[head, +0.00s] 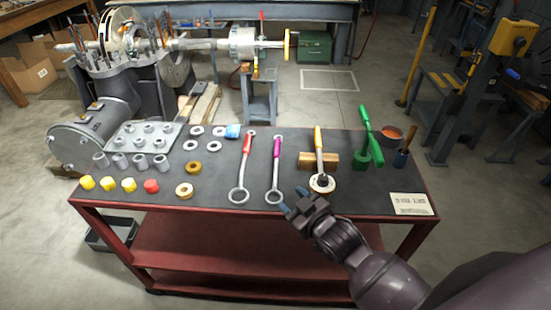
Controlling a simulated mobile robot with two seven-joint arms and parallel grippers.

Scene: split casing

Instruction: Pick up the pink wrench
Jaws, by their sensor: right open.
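The pink wrench (277,153) lies on the dark top of the red cart. Its handle is magenta, and its silver ring end (274,197) points to the cart's front edge. A similar wrench with a red handle (247,147) lies to its left. My right gripper (289,209) is at the cart's front edge, just right of the pink wrench's ring end. It is open, and I see nothing between its fingers. Whether it touches the wrench is hard to tell. My left gripper is not in view.
A yellow-handled tool (319,145) with a wooden block (308,160) stands right of the pink wrench, then a green tool (365,127). Rings, nuts and yellow caps fill the cart's left side. A paper label (411,204) lies at the right corner. Machinery stands behind.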

